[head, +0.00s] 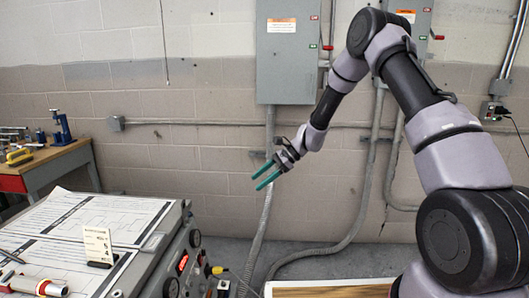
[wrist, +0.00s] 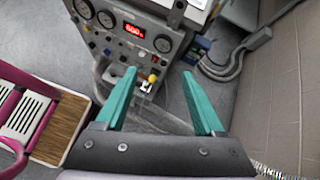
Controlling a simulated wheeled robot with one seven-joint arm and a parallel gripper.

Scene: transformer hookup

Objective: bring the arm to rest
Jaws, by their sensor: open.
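My gripper (head: 265,175) hangs in the air in the head view, to the right of the test console and in front of the block wall. Its two teal fingers are apart with nothing between them. In the wrist view my gripper (wrist: 162,88) also shows open and empty. My arm is raised and bent, coming from the right side of the head view. The console (head: 150,282) has a front panel with gauges and a red lit display; the wrist view shows this panel (wrist: 122,48) beyond the fingers, with a yellow-topped plug or knob on it.
Diagrams and a small white card (head: 98,244) lie or stand on the console top. A wooden-topped surface (head: 330,291) is at the bottom. A workbench (head: 50,165) with tools is at the left. A grey electrical box (head: 288,60) and conduits are on the wall.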

